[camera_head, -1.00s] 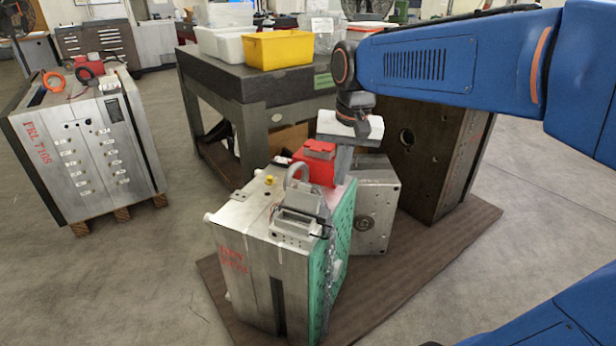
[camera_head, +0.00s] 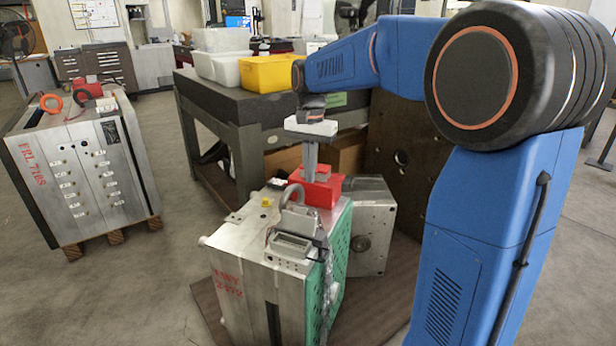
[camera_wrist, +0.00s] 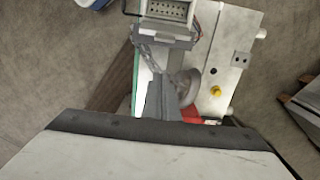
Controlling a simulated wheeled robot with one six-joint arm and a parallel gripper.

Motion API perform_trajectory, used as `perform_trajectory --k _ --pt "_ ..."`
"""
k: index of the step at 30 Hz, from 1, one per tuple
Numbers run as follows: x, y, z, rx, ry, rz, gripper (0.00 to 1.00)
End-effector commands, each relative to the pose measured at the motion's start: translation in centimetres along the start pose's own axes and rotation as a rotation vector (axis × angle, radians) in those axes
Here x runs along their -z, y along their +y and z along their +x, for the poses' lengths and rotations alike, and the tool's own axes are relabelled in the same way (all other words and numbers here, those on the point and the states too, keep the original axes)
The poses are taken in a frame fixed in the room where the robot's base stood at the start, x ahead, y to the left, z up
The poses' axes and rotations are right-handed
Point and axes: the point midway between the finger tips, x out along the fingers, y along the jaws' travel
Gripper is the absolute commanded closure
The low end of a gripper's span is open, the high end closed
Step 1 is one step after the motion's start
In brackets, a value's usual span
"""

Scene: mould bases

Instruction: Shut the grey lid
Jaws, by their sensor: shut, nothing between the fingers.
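The grey lid (camera_head: 302,222) belongs to a grey connector housing (camera_head: 290,246) on top of the front mould base (camera_head: 240,262). It stands raised at the housing's far side, and the housing's face is uncovered. In the wrist view the housing (camera_wrist: 166,10) shows its pin rows at the top, with the lid (camera_wrist: 165,36) just below. My gripper (camera_head: 311,176) points down, shut and empty, beyond the lid and apart from it. It overlaps a red box (camera_head: 328,191) in the head view; contact there cannot be told. Its fingers also show in the wrist view (camera_wrist: 162,80).
A grey hose (camera_head: 290,193) arches beside the lid. A yellow plug (camera_head: 266,202) sits on the mould top. Another mould block (camera_head: 370,225) stands behind. A table (camera_head: 235,85) with a yellow bin (camera_head: 270,73) is further back. Another mould (camera_head: 85,170) stands left.

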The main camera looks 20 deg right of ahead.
Motion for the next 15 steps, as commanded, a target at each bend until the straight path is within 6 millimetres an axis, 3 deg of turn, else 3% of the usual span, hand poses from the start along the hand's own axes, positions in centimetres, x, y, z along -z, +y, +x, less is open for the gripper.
perform_trajectory --k 12,14,15 --pt "-0.1 0.1 7.4 -0.002 -0.002 -0.001 1.0" --pt "-0.1 0.1 8.4 -0.002 -0.002 -0.001 1.0" --pt "-0.9 0.0 7.7 0.002 0.002 -0.004 1.0"
